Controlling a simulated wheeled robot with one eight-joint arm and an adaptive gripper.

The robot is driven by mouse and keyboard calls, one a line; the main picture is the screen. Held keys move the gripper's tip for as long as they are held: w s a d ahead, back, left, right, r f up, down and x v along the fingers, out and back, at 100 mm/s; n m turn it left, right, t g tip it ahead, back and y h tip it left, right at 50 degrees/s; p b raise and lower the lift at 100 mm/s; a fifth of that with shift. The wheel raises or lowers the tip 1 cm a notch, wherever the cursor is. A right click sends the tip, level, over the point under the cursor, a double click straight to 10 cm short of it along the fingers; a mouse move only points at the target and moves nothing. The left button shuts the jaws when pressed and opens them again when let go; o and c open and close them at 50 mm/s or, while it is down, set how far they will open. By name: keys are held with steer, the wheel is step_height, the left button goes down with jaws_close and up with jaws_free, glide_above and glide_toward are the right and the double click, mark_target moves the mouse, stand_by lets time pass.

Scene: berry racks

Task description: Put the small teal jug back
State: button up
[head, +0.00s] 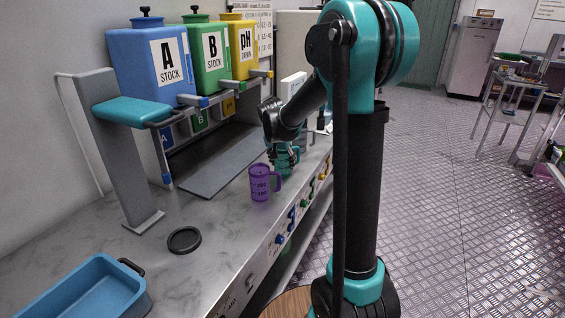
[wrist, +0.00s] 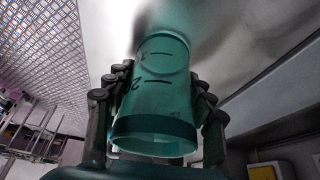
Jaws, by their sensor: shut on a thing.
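The small teal jug (wrist: 155,95) is between the fingers of my gripper (wrist: 157,110) in the wrist view. It is translucent, with dark measuring marks on its side. My gripper is shut on it, with a jointed finger on each side. In the head view my gripper (head: 284,152) is over the bench, and the teal jug (head: 287,160) shows partly behind the purple jug. I cannot tell whether the jug touches the bench.
A purple jug (head: 260,184) stands close by on the bench (head: 215,222). A black ring (head: 184,240) and a blue tray (head: 85,292) lie nearer. A dark mat (head: 222,162) lies below the blue A (head: 140,70), green B (head: 200,80) and yellow pH (head: 236,72) tanks.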

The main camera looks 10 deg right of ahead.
steer(key=shift+f, duration=0.1)
steer(key=o, duration=1.3)
steer(key=shift+c, duration=0.2)
steer(key=v, duration=1.2)
steer(key=shift+w, duration=0.1)
